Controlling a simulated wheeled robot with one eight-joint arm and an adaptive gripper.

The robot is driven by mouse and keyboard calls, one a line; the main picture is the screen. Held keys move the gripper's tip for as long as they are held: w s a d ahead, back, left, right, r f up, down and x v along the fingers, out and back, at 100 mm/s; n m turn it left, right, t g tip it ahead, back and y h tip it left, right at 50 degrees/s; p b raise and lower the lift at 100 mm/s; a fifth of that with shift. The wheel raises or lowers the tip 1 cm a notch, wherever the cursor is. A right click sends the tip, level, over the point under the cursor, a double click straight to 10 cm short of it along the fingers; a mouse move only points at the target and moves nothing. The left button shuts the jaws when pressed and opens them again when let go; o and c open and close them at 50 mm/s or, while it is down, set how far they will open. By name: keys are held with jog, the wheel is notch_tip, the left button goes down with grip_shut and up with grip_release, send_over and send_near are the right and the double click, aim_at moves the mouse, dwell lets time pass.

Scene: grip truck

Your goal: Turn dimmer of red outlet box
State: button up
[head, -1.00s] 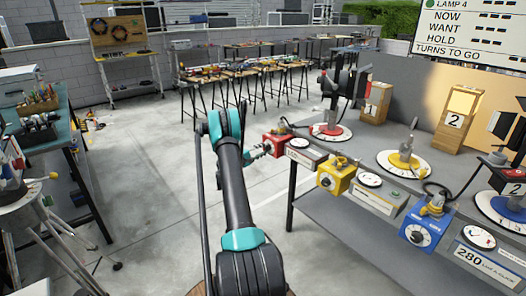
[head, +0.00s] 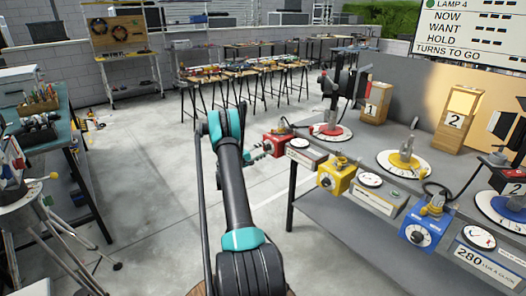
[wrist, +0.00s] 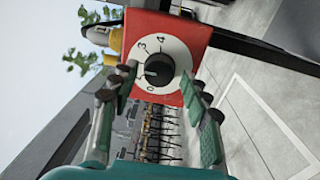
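The red outlet box (head: 277,144) sits at the left edge of the long bench in the head view. In the wrist view, the red box (wrist: 190,32) fills the upper middle, with a white numbered dial and a round black knob (wrist: 159,70) facing me. A pale mark shows on the knob's left side, but its exact setting is hard to read. My gripper (wrist: 163,104) is open. Its fingers stand apart, one at each side of the knob, and I see no contact with it. In the head view my gripper (head: 257,152) is small, close to the box's left side.
A yellow outlet box (head: 337,175) and a blue outlet box (head: 427,231) stand along the bench's front edge. A red-based lamp stand (head: 331,130) is behind the red box. A workbench (head: 52,137) stands at the left. The floor (head: 140,190) between is mostly clear.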

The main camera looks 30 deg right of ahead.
jog(key=shift+a, duration=0.1)
jog(key=s+a, duration=0.1)
jog(key=a, duration=1)
jog(key=shift+a+f, duration=0.25)
jog(key=shift+a, duration=0.1)
jog(key=s+a+r+t+y, duration=0.2)
jog(key=s+a+r+y, duration=0.75)
jog(key=s+a, duration=0.35)
jog(key=s+a+f+m+y, duration=0.1)
jog(key=s+a+y, duration=0.8)
jog(key=s+a, duration=1.5)
jog(key=shift+s+a+f+t, duration=0.3)
jog(key=shift+s+f, duration=0.4)
jog(key=shift+s, duration=0.35)
